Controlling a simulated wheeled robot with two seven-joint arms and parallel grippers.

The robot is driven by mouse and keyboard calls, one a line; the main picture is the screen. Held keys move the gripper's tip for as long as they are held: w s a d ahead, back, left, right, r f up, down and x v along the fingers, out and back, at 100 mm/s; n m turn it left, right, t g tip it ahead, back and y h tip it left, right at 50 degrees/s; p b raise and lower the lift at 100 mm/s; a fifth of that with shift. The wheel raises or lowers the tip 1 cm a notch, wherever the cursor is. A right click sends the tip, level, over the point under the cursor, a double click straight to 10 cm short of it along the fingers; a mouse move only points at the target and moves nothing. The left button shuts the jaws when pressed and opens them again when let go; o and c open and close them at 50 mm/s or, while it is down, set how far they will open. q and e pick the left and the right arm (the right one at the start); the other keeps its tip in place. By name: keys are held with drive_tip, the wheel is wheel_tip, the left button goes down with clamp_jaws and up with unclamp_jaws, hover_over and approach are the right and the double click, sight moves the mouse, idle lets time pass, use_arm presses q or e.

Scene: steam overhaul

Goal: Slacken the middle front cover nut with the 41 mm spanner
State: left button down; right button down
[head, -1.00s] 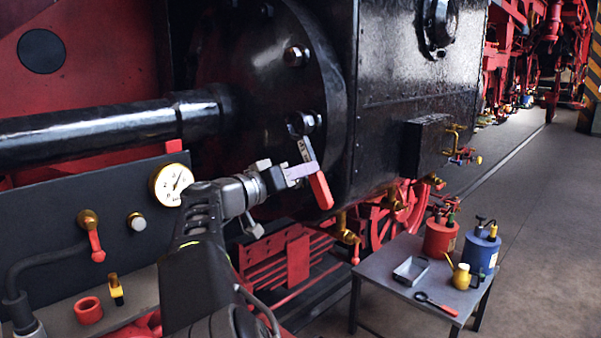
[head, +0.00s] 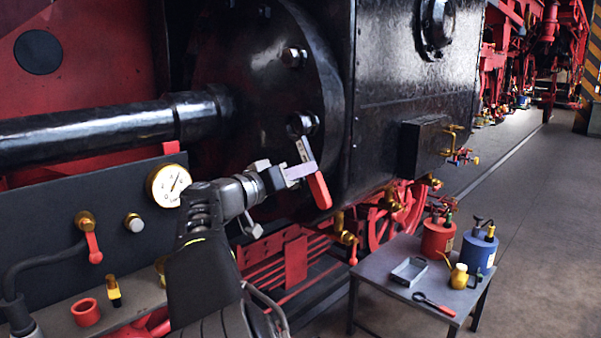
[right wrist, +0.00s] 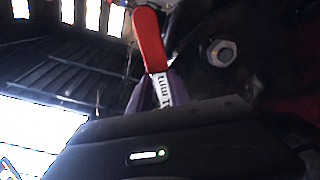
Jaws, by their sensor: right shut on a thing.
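The 41 mm spanner (head: 318,190) has a red handle end and a grey shank, and it stands steeply at the black cylinder cover (head: 318,80). My right gripper (head: 292,173) is shut on its shank. The spanner's upper end is at the lower cover nut in view (head: 303,122); I cannot tell whether its jaw is fully around the nut. Another nut (head: 294,56) sits higher on the cover. In the right wrist view the red handle (right wrist: 149,40) rises from between the fingers, and a cover nut (right wrist: 221,53) shows apart from it. My left gripper is not in view.
A black rod (head: 90,130) runs to the cover from the left. A panel with a gauge (head: 168,185) and red-handled valve (head: 90,235) is at lower left. A small table (head: 365,283) with oil cans (head: 478,250) and a tray stands at right. The floor beyond is clear.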

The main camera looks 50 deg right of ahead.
drive_tip(key=shift+d+r, duration=0.1)
drive_tip(key=shift+d, duration=1.05)
idle(1.3)
drive_tip(key=shift+s+r+n, duration=0.35)
drive_tip(key=shift+s+n, duration=0.2)
drive_tip(key=shift+n, duration=0.25)
drive_tip(key=shift+s+r+n, duration=0.45)
drive_tip(key=shift+s+n, duration=0.05)
drive_tip(key=shift+n, duration=0.2)
drive_tip(key=shift+r, duration=0.1)
